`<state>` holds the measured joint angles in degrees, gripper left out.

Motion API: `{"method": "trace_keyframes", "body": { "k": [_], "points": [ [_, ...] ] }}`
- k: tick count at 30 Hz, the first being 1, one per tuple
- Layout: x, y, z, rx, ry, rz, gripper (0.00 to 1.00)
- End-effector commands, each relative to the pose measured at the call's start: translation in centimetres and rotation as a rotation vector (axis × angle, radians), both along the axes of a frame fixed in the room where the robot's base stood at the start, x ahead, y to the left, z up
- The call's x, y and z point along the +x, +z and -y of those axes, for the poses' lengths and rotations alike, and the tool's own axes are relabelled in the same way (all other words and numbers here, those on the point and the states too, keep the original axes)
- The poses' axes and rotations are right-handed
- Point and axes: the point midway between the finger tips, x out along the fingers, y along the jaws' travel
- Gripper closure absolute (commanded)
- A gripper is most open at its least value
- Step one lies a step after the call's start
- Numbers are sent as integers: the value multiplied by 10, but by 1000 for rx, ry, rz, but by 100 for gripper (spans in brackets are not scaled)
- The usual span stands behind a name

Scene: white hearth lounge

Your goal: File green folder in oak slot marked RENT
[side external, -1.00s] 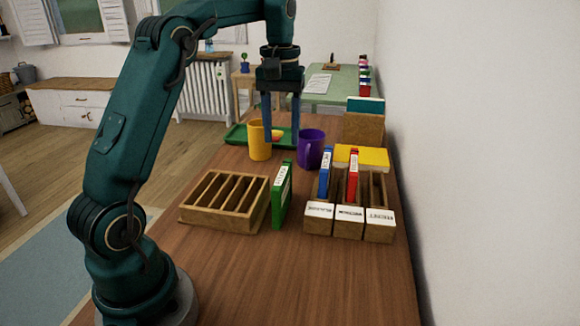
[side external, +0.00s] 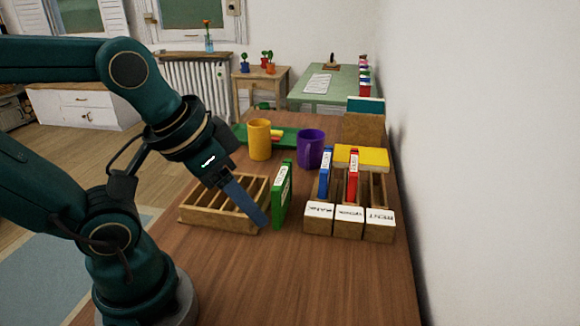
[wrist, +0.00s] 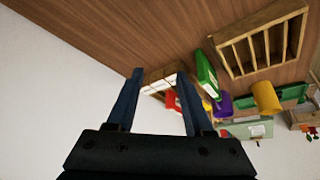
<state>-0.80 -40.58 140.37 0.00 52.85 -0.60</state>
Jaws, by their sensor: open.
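The green folder (side external: 283,195) stands upright on the table, just right of a slotted wooden rack (side external: 190,214). It also shows in the wrist view (wrist: 206,73), right of the fingers. The oak slots stand to the right with white front labels. The right one (side external: 380,232) reads RENT, and its slot looks empty. The left slot holds a blue folder (side external: 325,174) and the middle one a red folder (side external: 352,176). My gripper (side external: 262,218) is open and empty, tilted downward close to the left of the green folder. Whether it touches the rack or folder is unclear.
A yellow mug (side external: 259,140) and a purple mug (side external: 310,150) stand behind the folder, near a green tray (side external: 285,133). A yellow book (side external: 362,157) lies behind the oak slots. The white wall is close on the right. The table front is clear.

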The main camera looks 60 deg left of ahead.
Motion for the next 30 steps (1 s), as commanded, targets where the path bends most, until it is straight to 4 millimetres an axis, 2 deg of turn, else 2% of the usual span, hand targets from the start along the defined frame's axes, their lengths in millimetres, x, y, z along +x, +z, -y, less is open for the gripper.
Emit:
{"method": "trace_keyframes", "body": {
  "k": [5,17,20,26,27,30],
  "points": [
    [-6,-6,3,5,-27,16,43],
    [-5,-4,2,5,-24,15,43],
    [-5,4,2,5,-24,18,43],
    [-4,42,2,5,-24,21,43],
    [-5,48,1,13,-28,17,43],
    [-2,29,-22,227,-187,-59,43]
  ]
}}
